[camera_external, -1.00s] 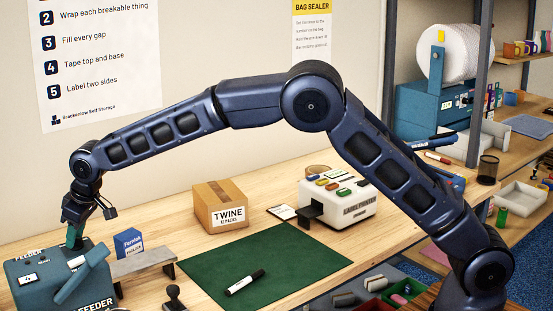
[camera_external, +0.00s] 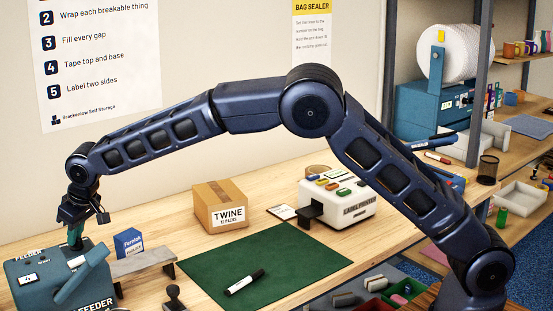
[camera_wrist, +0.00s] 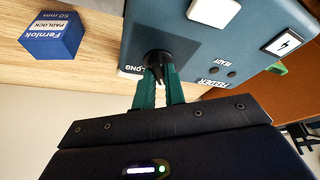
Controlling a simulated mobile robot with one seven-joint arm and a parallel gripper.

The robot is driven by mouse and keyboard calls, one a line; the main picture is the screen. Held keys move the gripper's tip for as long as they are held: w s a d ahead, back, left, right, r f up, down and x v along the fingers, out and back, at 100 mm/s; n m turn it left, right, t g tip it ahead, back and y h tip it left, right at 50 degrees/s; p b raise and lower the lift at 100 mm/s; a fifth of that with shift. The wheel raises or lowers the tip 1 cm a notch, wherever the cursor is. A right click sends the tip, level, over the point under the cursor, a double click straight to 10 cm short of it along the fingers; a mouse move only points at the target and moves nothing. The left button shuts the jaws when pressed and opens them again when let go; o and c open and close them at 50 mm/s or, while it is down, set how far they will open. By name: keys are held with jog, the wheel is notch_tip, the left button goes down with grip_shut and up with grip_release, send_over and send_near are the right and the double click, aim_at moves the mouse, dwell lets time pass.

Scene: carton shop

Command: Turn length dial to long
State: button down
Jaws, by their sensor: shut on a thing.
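The teal feeder (camera_external: 35,284) stands at the left front of the bench in the external view. In the wrist view its face (camera_wrist: 215,45) carries a dark round dial (camera_wrist: 157,57), with a "LONG" label (camera_wrist: 131,70) beside it. My gripper (camera_wrist: 160,72) has its green fingers closed on this dial. The fingers hide part of the dial, and I cannot read where it points. In the external view my gripper (camera_external: 76,236) reaches down to the back of the feeder, and the dial is hidden there.
A blue Fernlok padlock box (camera_external: 128,243) stands close to the right of the feeder, behind a grey bracket (camera_external: 140,264). A twine carton (camera_external: 222,207), a label printer (camera_external: 338,200) and a green mat (camera_external: 285,255) with a marker (camera_external: 245,282) are farther right.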

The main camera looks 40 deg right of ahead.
jog(key=m+h, duration=0.1)
jog(key=m, duration=0.1)
jog(key=m+h, duration=0.1)
jog(key=m, duration=0.4)
jog(key=shift+a+t+h, duration=0.25)
jog(key=shift+t+h, duration=0.15)
jog(key=m+h, duration=0.1)
jog(key=m, duration=0.2)
jog(key=shift+m, duration=0.4)
jog(key=shift+a+m+g+h, duration=0.15)
jog(key=shift+m+g+h, duration=0.55)
jog(key=shift+m, duration=1.1)
jog(key=c, duration=1.5)
grip_release()
jog(key=shift+o, duration=0.2)
jog(key=shift+r, duration=0.1)
jog(key=v, duration=1)
jog(key=shift+s+a+r, duration=0.2)
jog(key=shift+a, duration=0.05)
